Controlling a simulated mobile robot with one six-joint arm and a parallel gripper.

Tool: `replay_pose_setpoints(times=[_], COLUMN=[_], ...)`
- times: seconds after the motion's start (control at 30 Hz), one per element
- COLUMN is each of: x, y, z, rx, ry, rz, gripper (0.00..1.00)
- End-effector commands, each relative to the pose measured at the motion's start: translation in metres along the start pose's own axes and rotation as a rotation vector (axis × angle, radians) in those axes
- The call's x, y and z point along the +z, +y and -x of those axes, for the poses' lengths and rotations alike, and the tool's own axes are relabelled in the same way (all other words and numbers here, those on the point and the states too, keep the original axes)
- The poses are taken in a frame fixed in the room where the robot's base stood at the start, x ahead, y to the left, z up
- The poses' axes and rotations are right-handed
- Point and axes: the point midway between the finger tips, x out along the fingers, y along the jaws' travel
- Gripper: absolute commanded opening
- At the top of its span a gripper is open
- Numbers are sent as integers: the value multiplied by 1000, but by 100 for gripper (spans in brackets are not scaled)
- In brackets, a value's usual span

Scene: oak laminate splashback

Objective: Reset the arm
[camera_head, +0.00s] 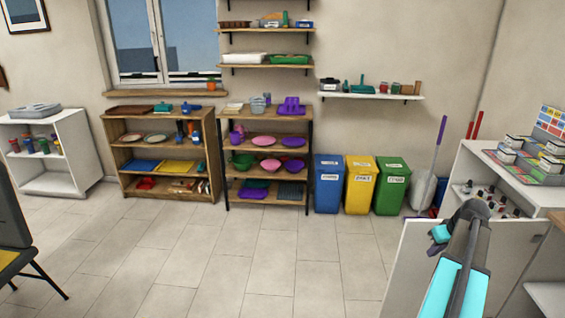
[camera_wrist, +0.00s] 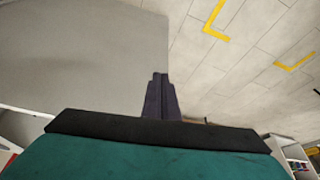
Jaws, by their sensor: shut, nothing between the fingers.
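My arm, grey with bright cyan panels, reaches up from the lower right of the head view. Its end, with my gripper (camera_head: 437,240), is beside the white panel of a low unit at the right. In the wrist view my gripper (camera_wrist: 160,76) shows as two dark fingers pressed together, with nothing between them. A flat grey surface lies beyond the fingers at the upper left of the wrist view, and pale floor tiles with yellow marks lie at the upper right. I cannot tell how far the fingertips are from the grey surface.
A white shelf unit (camera_head: 504,182) with boxes on top stands at the right, close to my arm. Blue (camera_head: 328,188), yellow (camera_head: 361,190) and green (camera_head: 391,191) bins line the back wall. Wooden shelves (camera_head: 165,196) hold dishes. A chair (camera_head: 14,235) is at the left edge. The middle floor is clear.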

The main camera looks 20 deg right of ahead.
Motion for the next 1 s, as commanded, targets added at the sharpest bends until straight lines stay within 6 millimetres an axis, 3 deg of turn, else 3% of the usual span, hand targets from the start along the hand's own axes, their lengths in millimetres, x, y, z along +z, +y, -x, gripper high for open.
replay_pose_setpoints(times=[0.17, 0.27, 0.53, 0.77, 1.0], x=[-12, -20, -30, -14, 24], y=[-18, -41, -136, -224, -312], z=[-7, -23, -89, -144, -193], rx=[-14, -38, -137, -219, -288], ry=[-2, -14, -79, -157, -252], rz=[29, 59, 167, 264, 366], gripper=[0, 0, 0, 0, 0])
